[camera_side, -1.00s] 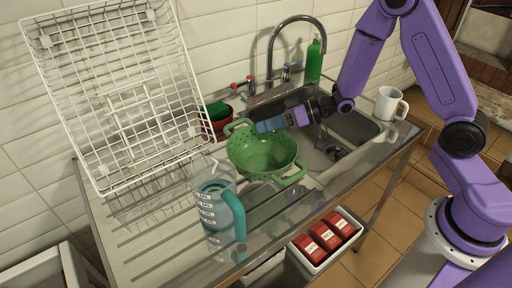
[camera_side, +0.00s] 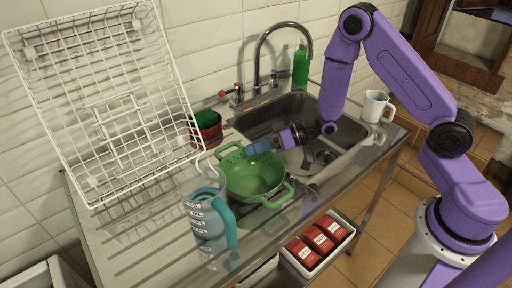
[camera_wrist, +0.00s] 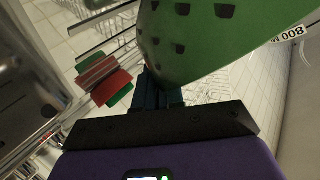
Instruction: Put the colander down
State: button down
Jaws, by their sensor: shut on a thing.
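The green colander (camera_side: 255,178) is upright over the drainboard, just left of the sink basin. It also fills the top of the wrist view (camera_wrist: 205,35). My gripper (camera_side: 258,147) reaches in from the right and is shut on the colander's back rim. In the wrist view my gripper's dark fingers (camera_wrist: 164,88) meet the colander's wall. I cannot tell whether the colander's base touches the drainboard (camera_side: 135,245).
A clear measuring jug (camera_side: 206,215) with a teal handle stands close to the colander's front left. A white dish rack (camera_side: 105,100) leans at the left. Behind are a red pot (camera_side: 208,130) and the tap (camera_side: 258,55).

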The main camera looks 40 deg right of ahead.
jog(key=c, duration=1.3)
grip_release()
jog(key=shift+f, duration=0.1)
jog(key=shift+o, duration=0.2)
jog(key=v, duration=1.2)
jog(key=s+a+r+n+g+h, duration=0.3)
jog(key=s+n+h, duration=0.2)
jog(key=s+h, duration=0.2)
jog(key=shift+s+a+r+h, duration=0.25)
jog(key=shift+s+a+h, duration=0.15)
jog(key=shift+h, duration=0.2)
jog(key=s+d+r+n+g+h, duration=0.1)
jog(key=s, duration=0.4)
jog(key=s+r+n+g+h, duration=0.1)
jog(key=s+r+g, duration=0.1)
jog(key=s, duration=0.4)
jog(key=s+d+r+n+g, duration=0.1)
jog(key=s+r, duration=0.1)
jog(key=s, duration=0.4)
jog(key=shift+s+d+g+h, duration=0.1)
jog(key=shift+d+g+h, duration=0.2)
jog(key=shift+d+h, duration=0.1)
jog(key=shift+c, duration=0.9)
